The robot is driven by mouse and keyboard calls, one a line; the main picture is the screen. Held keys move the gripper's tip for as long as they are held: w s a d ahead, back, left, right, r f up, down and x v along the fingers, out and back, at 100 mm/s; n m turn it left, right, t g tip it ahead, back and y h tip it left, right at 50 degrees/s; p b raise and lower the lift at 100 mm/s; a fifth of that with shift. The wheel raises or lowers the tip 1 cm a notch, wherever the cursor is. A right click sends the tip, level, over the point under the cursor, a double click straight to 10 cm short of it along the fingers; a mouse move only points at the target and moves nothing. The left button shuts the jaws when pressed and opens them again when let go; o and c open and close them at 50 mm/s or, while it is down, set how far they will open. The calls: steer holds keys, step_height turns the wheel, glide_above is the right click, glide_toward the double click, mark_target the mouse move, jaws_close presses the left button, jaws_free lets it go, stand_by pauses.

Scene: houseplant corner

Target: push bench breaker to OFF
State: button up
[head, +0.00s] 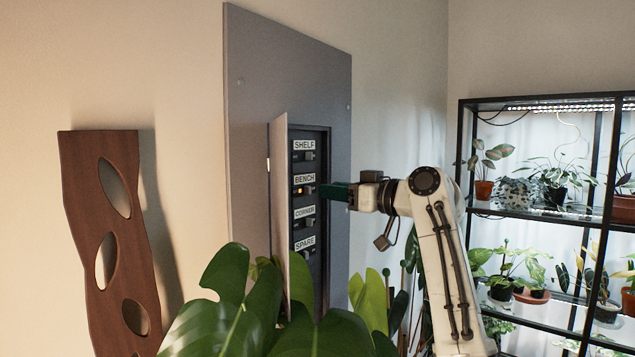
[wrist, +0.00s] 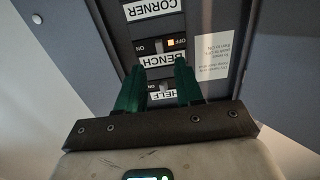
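The bench breaker (head: 309,190) sits in the grey panel under the BENCH label (head: 304,178). Its dark lever is on the right in the head view, with an orange light on its left. The wrist view is upside down; there the bench breaker (wrist: 164,45) shows between ON at left and OFF at right, the light near OFF. My gripper (head: 334,190) points left at it from the right, close by; contact cannot be told. In the wrist view its green fingers (wrist: 159,66) stand apart with nothing between them, their tips around the BENCH label.
The shelf breaker (head: 310,156) is above, the corner breaker (head: 308,222) below. The panel's open door (head: 279,200) stands on the left. Large plant leaves (head: 235,310) crowd the front. A plant rack (head: 520,213) stands at right, a wooden wall piece (head: 100,200) at left.

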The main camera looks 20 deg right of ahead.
mark_target(310, 188)
steer(key=shift+p+x, duration=0.85)
steer(key=shift+x, duration=1.85)
steer(key=shift+c, duration=0.2)
jaws_close()
